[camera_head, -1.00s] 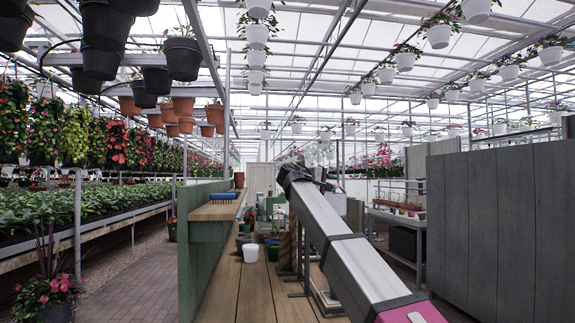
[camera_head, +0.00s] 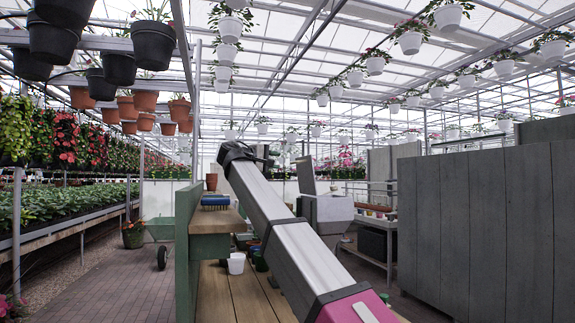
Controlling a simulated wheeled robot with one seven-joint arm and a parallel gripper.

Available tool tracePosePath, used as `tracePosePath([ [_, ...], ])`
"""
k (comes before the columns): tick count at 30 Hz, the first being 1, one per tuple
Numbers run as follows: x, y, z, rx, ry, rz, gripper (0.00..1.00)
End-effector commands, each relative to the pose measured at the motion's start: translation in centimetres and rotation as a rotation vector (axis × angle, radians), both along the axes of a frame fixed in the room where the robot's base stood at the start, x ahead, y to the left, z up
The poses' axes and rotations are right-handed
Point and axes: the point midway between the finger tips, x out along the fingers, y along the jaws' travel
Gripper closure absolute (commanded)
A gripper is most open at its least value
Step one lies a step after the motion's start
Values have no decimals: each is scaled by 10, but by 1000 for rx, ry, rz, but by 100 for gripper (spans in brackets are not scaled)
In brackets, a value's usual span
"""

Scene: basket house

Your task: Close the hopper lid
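The hopper (camera_head: 328,213) is a grey box with a narrowing lower part, standing right of the wooden bench behind my arm. A grey upright panel (camera_head: 305,176), apparently its lid, stands raised at its left rear side. My arm reaches from the lower right up to the left, crossing in front of the hopper's lower left side. My gripper (camera_head: 266,158) is at the far dark end of the arm, to the left of the raised panel in the picture. Its fingers are small and mostly hidden, so whether they are open or shut does not show.
The wooden bench (camera_head: 228,292) with a green side panel (camera_head: 186,240) runs ahead. A tall grey partition (camera_head: 480,220) blocks the right.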

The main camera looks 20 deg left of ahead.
Motion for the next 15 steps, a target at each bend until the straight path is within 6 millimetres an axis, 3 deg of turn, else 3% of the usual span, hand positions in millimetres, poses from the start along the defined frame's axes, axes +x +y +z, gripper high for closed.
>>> tracePosePath([
  [15, 68, -48, -4, -1, -1, 0, 64],
])
